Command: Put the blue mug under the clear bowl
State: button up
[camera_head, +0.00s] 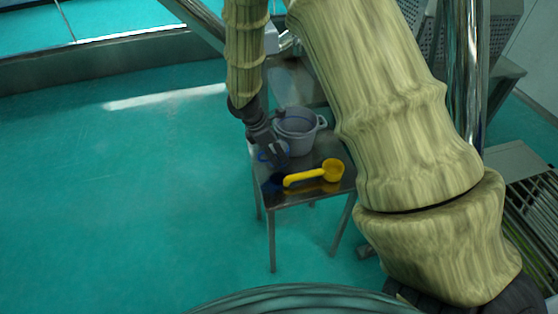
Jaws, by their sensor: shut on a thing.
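My gripper (276,154) is over the left part of a small metal table. It is shut on a thin, see-through, blue-edged thing (287,148), which looks like the clear bowl; its outline is small and partly hidden by the fingers. A small dark blue thing (276,181), which looks like the blue mug, is on the table just below my gripper, at the left end of the yellow ladle's handle. I cannot tell how far the bowl is above the table or whether it touches the mug.
A grey pot (304,138) with side handles stands right behind my gripper. The metal table (300,194) is small, with little free room. Open green floor (130,190) lies to the left.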

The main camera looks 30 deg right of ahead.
jog(key=shift+f, duration=2.1)
jog(key=shift+f, duration=0.1)
jog(key=o, duration=1)
